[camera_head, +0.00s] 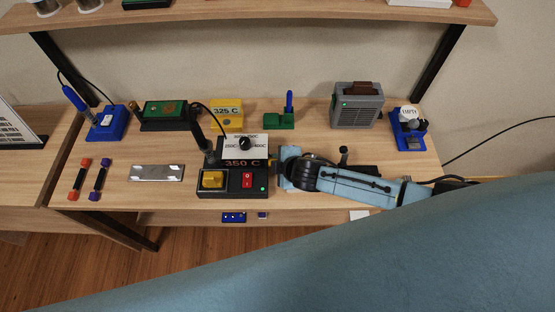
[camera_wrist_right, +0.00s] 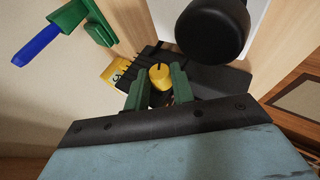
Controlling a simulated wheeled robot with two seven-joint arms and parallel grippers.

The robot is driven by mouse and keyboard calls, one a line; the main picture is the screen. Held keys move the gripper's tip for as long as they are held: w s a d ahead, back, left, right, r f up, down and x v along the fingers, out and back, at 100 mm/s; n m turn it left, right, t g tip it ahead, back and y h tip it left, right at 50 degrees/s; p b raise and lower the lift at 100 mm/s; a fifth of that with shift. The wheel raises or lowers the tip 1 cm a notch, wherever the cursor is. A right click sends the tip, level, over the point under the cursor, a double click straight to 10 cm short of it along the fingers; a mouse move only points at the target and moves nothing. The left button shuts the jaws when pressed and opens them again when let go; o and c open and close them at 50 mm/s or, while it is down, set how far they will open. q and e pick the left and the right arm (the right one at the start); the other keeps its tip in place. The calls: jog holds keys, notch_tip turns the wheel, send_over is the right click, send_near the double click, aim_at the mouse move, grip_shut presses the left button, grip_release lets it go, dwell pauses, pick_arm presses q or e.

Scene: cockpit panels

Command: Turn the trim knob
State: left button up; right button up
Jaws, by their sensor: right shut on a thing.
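My right gripper (camera_head: 281,168) is at the station's right side. In the right wrist view, a small yellow knob (camera_wrist_right: 160,76) sits between the green fingertips of my right gripper (camera_wrist_right: 158,88), which is shut on it. In the head view my gripper and arm hide this knob. My left gripper is not in view.
A yellow 325 C block (camera_head: 227,112), a green stand (camera_head: 279,120) with a blue peg, a grey fan box (camera_head: 357,106) and a blue holder (camera_head: 409,128) stand behind. A metal plate (camera_head: 156,173) lies left. A large black rounded thing (camera_wrist_right: 212,30) is close beyond my fingers.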

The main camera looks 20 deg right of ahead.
jog(key=t+b, duration=0.1)
jog(key=b, duration=0.1)
jog(key=t+b, duration=0.1)
jog(key=b, duration=0.1)
jog(key=f+n+t+b, duration=0.1)
jog(key=b, duration=0.1)
jog(key=shift+s+a+f+t+h, duration=0.1)
jog(key=shift+s+t+h, duration=0.2)
jog(key=shift+t+b, duration=0.5)
jog(key=shift+b, duration=0.7)
jog(key=shift+r, duration=0.2)
jog(key=o, duration=1)
jog(key=shift+s, duration=0.1)
jog(key=v, duration=1.3)
jog(key=shift+s+r+p, duration=0.1)
jog(key=shift+p, duration=0.25)
